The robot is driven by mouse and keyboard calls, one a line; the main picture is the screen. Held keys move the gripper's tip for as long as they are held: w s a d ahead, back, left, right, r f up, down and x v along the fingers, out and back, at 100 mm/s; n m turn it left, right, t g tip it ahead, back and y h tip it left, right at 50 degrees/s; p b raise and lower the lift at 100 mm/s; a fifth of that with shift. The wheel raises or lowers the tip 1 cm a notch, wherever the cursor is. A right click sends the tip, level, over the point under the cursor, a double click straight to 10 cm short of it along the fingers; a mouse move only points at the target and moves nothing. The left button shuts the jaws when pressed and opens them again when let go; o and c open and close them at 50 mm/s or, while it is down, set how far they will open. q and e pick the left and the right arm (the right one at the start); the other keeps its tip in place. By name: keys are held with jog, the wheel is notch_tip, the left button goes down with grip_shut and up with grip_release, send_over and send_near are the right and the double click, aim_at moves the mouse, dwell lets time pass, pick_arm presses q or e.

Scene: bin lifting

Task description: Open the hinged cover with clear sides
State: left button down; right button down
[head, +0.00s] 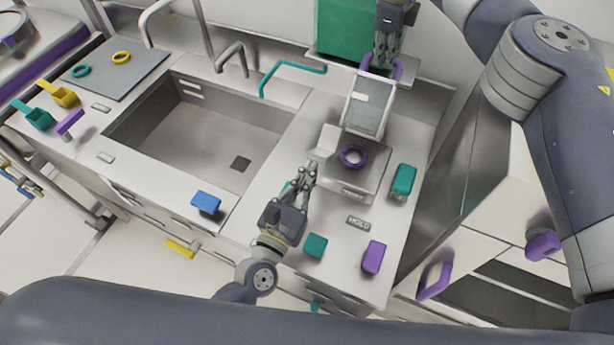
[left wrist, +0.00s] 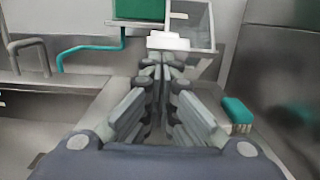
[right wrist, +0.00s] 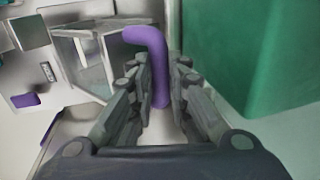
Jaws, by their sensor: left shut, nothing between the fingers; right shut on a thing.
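The hinged cover with clear sides (head: 366,112) stands raised and tilted up at the back of a metal box-like base (head: 345,190). It also shows at the top of the left wrist view (left wrist: 197,32) and in the right wrist view (right wrist: 90,65). My right gripper (head: 382,64) is shut on the cover's purple handle (head: 398,70); the handle (right wrist: 157,62) stands between its fingers in the right wrist view. My left gripper (head: 308,168) is shut and empty, left of the base and apart from the cover. A purple ring (head: 354,148) lies on the base.
A sink (head: 200,125) lies left. A teal-and-tan brush (head: 403,180) stands right of the base; a teal block (head: 315,245) and a purple block (head: 374,257) are near the counter's front. A green box (head: 343,30) stands behind, close to my right gripper.

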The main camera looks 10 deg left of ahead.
pick_arm(q)
jog(key=shift+w+r, duration=0.25)
jog(key=shift+r, duration=0.15)
pick_arm(e)
jog(key=shift+s+a, duration=0.2)
jog(key=c, duration=1.5)
grip_release()
jog(key=shift+c, duration=0.2)
pick_arm(q)
jog(key=shift+s, duration=0.1)
pick_arm(e)
jog(key=shift+d, duration=0.1)
jog(key=shift+s, duration=0.1)
pick_arm(q)
jog(key=shift+s, duration=0.1)
pick_arm(e)
jog(key=shift+r, duration=0.1)
